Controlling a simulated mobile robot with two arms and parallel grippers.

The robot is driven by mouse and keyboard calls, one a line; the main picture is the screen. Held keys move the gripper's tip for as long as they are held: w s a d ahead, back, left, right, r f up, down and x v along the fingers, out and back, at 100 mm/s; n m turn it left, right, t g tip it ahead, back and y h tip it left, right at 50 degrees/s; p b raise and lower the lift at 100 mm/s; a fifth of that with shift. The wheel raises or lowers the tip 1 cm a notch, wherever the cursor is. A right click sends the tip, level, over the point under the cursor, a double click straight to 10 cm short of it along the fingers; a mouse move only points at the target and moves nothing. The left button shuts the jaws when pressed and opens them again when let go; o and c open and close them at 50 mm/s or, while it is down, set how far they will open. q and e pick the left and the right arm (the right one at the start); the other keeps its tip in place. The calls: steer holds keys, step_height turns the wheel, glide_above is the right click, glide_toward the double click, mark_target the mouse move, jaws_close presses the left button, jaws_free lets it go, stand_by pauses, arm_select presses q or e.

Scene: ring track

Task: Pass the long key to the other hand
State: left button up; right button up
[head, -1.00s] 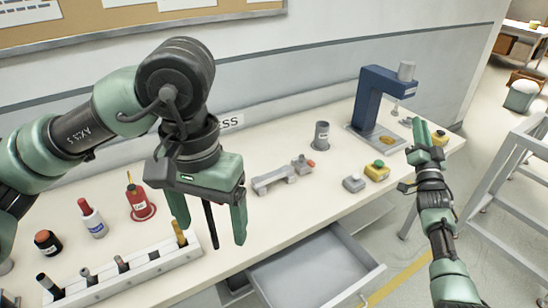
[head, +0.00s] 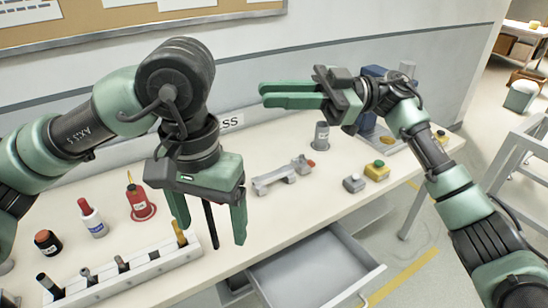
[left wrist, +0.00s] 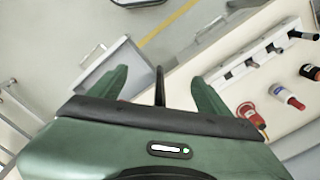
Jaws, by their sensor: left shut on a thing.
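The long key is a thin dark rod (head: 209,224) that hangs down between the fingers of my left gripper (head: 212,233). My left gripper is shut on it and holds it above the front part of the workbench. In the left wrist view the key (left wrist: 159,84) stands out between the two green fingers. Its upper end is hidden in the gripper. My right gripper (head: 263,95) is at the upper middle, to the right of and above the left one, its fingers pointing left.
A white slotted rack (head: 135,276) with several pegs stands at the front left, with bottles and a red oil can (head: 141,205) behind it. A grey fixture (head: 280,177) lies mid-bench. An open drawer (head: 315,272) juts out below the front edge.

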steer(key=s+f+g+h, duration=0.2)
steer(key=s+f+h, duration=0.5)
steer(key=s+f, duration=0.1)
steer(key=x, duration=1.2)
steer(key=shift+w+a, duration=0.3)
steer(key=shift+w, duration=0.1)
jaws_close()
arm_select(q)
steer(key=o, duration=1.4)
steer(key=shift+r, duration=0.1)
